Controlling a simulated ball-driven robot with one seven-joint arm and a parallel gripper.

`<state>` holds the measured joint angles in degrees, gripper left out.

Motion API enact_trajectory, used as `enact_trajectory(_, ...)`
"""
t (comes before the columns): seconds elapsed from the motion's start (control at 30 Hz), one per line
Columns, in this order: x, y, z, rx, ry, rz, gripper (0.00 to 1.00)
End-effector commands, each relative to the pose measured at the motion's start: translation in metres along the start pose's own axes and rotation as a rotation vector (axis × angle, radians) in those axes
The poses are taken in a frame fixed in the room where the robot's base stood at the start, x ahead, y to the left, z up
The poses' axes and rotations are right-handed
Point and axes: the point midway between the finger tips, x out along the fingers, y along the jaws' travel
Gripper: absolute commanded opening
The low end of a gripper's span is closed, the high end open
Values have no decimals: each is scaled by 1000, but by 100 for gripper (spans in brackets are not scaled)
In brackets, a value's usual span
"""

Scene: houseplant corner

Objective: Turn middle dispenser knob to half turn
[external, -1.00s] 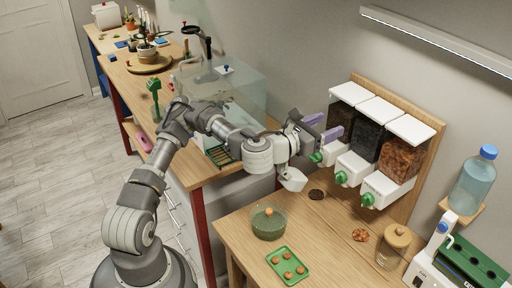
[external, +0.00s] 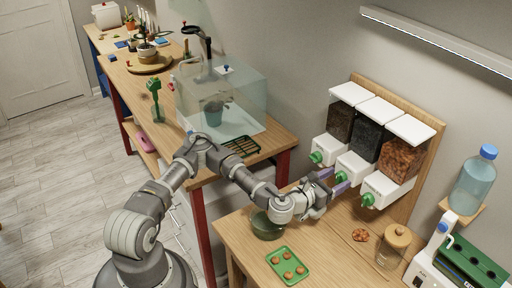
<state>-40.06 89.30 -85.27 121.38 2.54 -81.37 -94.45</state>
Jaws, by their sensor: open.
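Three dispensers with white lids and green knobs hang side by side on a wooden board. The middle dispenser (external: 368,136) holds dark material, and its green knob (external: 341,177) faces me. My gripper (external: 334,180) is open, its purple fingers pointing at the middle knob and very near it. I cannot tell whether they touch it or stand around it. The left knob (external: 316,157) and the right knob (external: 367,199) are clear of the fingers. The middle knob's turn angle is too small to read.
Below my arm, a green bowl (external: 266,226) is partly covered. A green tray (external: 287,266) with several brown balls, a reddish-brown pile (external: 360,235) and a lidded jar (external: 393,246) stand on the table. A glass tank (external: 222,95) is behind at left.

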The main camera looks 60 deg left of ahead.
Motion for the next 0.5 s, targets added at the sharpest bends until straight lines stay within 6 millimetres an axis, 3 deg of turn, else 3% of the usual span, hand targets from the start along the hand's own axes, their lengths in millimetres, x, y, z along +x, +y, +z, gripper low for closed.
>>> enact_trajectory(0.23, 1, 0, 1, 0, 0, 0, 63)
enact_trajectory(0.43, 1, 0, 0, 0, 0, 0, 17)
enact_trajectory(0.47, 1, 0, 0, 0, 0, 0, 11)
enact_trajectory(0.5, 1, 0, 0, 0, 0, 0, 11)
